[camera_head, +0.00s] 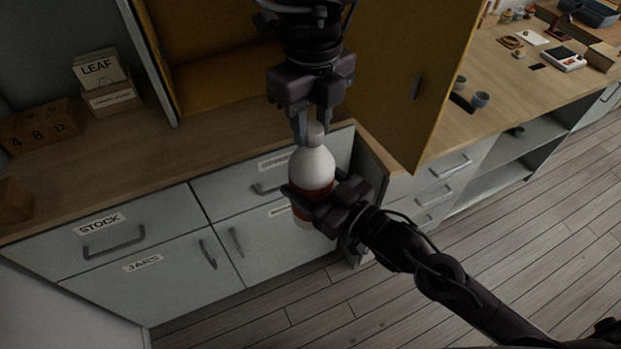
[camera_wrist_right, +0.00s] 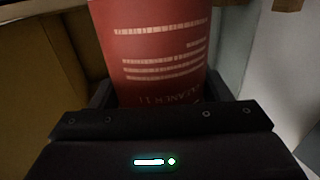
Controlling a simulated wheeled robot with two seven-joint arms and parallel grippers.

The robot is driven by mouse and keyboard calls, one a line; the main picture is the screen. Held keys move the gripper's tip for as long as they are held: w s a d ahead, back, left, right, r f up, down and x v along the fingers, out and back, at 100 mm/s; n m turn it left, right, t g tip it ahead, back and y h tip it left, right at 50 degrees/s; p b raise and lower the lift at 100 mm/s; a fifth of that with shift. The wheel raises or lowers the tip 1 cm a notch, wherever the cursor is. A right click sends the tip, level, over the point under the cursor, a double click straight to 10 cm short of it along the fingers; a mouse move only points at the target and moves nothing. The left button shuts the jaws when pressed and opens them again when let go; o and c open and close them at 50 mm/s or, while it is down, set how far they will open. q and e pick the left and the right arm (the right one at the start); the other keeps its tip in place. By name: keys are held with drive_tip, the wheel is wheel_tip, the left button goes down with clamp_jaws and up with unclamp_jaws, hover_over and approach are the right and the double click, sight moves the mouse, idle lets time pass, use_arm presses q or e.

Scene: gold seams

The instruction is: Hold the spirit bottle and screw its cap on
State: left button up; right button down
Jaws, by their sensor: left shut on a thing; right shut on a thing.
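The spirit bottle (camera_head: 313,163) is white with a red label and stands near upright in the air, in front of the grey drawers. My right gripper (camera_head: 314,197) comes from the lower right and is shut around its red label. In the right wrist view, the red label (camera_wrist_right: 155,50) with pale print fills the space between the fingers. My left gripper (camera_head: 313,122) comes down from above, its fingers shut on the small grey cap (camera_head: 316,132) at the bottle's neck. The fingers partly hide the cap, and I cannot tell how far it sits on the thread.
A wooden counter (camera_head: 150,150) runs behind, over drawers labelled STOCK (camera_head: 100,224) and JARS (camera_head: 143,263). An open yellow-brown cabinet door (camera_head: 400,80) stands close right of my left gripper. The floor (camera_head: 530,260) at right is clear.

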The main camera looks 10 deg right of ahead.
use_arm(q)
drive_tip(key=m, duration=0.3)
drive_tip(key=o, duration=1.1)
drive_tip(key=shift+r, duration=2.3)
drive_tip(key=shift+c, duration=0.3)
wheel_tip(320, 180, up, 4)
drive_tip(key=shift+f, duration=0.25)
